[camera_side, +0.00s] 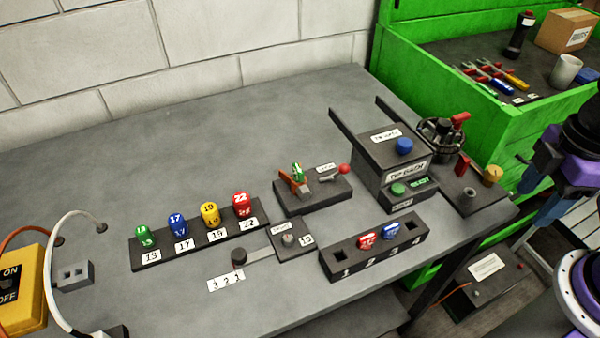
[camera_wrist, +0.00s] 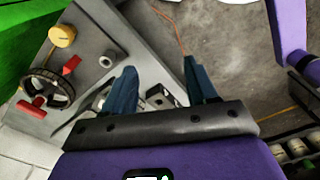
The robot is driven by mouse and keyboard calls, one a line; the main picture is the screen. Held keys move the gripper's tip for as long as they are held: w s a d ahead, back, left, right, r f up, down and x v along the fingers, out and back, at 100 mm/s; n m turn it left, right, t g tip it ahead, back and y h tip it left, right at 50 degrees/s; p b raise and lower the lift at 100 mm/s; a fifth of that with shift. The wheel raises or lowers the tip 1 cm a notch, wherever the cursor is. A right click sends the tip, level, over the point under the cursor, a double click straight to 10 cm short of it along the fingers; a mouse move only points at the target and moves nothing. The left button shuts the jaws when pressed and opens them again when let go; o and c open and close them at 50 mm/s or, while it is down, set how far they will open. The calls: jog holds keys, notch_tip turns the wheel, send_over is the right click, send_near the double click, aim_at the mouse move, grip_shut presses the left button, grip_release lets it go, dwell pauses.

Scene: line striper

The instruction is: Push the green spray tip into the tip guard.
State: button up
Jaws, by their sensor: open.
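A green spray tip (camera_side: 298,171) stands at an orange holder, which looks like the tip guard (camera_side: 290,186), on a small dark block left of the red-knobbed lever. How deep the tip sits in the guard is too small to tell. Another green tip (camera_side: 144,236) stands upright at the place marked 13 in the rack. My gripper (camera_wrist: 159,68) is open, its two blue fingers apart with nothing held between them. In the side view it is at the right edge, well away from both green tips. Neither green tip shows in the wrist view.
Blue (camera_side: 177,224), yellow (camera_side: 210,213) and red (camera_side: 241,204) tips stand in the rack (camera_side: 195,247). A numbered tray (camera_side: 345,268) holds a red and a blue tip. A tall dark machine (camera_side: 395,150) and a handwheel (camera_side: 440,130) stand between my gripper and the guard.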

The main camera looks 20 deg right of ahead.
jog(key=shift+w+a, duration=0.1)
jog(key=c, duration=0.4)
notch_tip(320, 180, up, 3)
jog(key=m, duration=1.3)
send_over(299, 168)
jog(key=shift+f, duration=4.85)
